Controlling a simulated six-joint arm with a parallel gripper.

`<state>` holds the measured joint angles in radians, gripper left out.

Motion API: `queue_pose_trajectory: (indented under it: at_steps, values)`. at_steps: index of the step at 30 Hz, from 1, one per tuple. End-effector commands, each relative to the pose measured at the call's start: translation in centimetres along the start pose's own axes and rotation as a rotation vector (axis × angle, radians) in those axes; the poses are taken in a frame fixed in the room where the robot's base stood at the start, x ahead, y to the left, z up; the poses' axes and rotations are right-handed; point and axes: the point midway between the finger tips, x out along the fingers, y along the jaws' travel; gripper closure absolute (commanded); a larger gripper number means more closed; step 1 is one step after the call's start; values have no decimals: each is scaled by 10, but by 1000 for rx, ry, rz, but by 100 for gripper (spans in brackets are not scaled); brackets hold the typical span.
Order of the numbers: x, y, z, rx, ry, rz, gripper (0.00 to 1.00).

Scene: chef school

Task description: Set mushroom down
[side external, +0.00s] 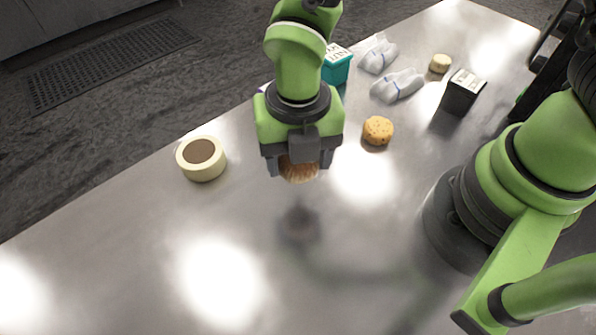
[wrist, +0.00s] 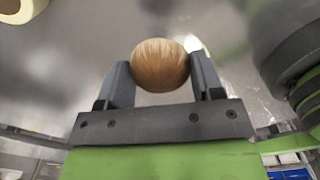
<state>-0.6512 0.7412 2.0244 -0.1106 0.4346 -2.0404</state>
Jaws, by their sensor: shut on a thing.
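The mushroom (side external: 299,170) is a brown, rounded thing with paler streaks. My gripper (side external: 300,165) is shut on it and holds it above the metal table (side external: 130,250). A dark shadow or reflection shows on the table below it in the side view. In the wrist view the mushroom (wrist: 160,65) sits between the two fingers of my gripper (wrist: 163,80), with its round top showing. Its underside is hidden in the side view.
A roll of cream tape (side external: 202,159) stands at the left. Behind are a teal box (side external: 337,66), white cloth-like bundles (side external: 398,86), a small pale cylinder (side external: 440,63) and a black box (side external: 463,92). The table's front is clear.

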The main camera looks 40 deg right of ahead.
Motion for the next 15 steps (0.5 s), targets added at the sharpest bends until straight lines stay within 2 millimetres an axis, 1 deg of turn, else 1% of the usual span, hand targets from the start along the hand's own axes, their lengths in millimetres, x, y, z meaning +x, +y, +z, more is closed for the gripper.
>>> queue_pose_trajectory:
  at_steps: [1,3,6,10,13,15]
  values:
    - [-8,1,0,-1,-1,4,62]
    - [-15,1,0,-2,-1,3,62]
    - [-21,0,0,-1,0,1,62]
    - [-22,2,0,-6,0,0,62]
    - [-21,12,-2,-32,0,0,62]
    - [-21,25,-4,-66,-2,1,62]
